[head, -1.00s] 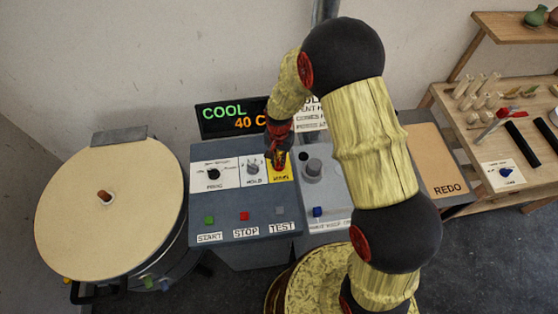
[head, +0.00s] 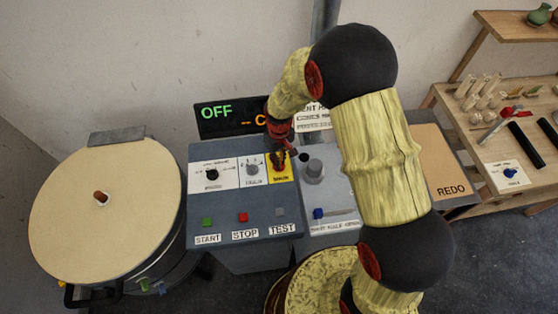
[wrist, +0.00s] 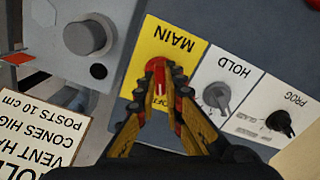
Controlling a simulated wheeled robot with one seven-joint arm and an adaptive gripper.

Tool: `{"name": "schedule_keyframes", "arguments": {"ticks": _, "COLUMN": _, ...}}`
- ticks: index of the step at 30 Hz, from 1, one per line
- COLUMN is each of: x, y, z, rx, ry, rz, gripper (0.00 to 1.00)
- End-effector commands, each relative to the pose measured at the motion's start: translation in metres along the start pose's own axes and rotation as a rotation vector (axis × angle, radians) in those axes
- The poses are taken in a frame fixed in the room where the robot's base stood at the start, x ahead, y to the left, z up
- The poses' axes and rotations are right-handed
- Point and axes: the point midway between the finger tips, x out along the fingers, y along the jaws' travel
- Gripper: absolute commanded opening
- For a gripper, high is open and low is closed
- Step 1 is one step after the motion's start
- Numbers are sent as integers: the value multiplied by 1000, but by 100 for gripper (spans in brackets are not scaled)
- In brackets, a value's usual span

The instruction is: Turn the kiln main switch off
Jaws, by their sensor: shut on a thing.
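The kiln main switch is a red knob (wrist: 157,67) on a yellow plate marked MAIN (wrist: 172,38), seen upside down in the wrist view. My gripper (wrist: 160,85) is shut on this knob, with a finger on each side. The fingers hide part of the knob and of the lettering below it. In the head view my gripper (head: 279,160) is over the yellow plate (head: 284,176) on the blue-grey control panel (head: 222,222). The display (head: 220,112) behind the panel reads OFF in green, with a dash and C in orange.
The HOLD knob (wrist: 217,95) and the black PROG knob (wrist: 279,122) sit beside the switch. A grey knob (head: 314,170) stands on the neighbouring box. The round kiln lid (head: 105,215) is at left, a wooden workbench (head: 487,144) at right.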

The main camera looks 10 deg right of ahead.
Motion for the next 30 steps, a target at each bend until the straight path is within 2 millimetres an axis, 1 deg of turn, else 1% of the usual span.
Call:
{"name": "schedule_keyframes", "arguments": {"ticks": 6, "x": 0, "y": 0, "z": 0, "rx": -166, "ry": 0, "rz": 0, "gripper": 0}}
{"name": "schedule_keyframes", "arguments": {"ticks": 15, "x": 0, "y": 0, "z": 0, "rx": -311, "ry": 1, "rz": 0, "gripper": 0}}
{"name": "schedule_keyframes", "arguments": {"ticks": 21, "x": 0, "y": 0, "z": 0, "rx": -351, "ry": 1, "rz": 0, "gripper": 0}}
{"name": "schedule_keyframes", "arguments": {"ticks": 30, "x": 0, "y": 0, "z": 0, "rx": -359, "ry": 1, "rz": 1, "gripper": 0}}
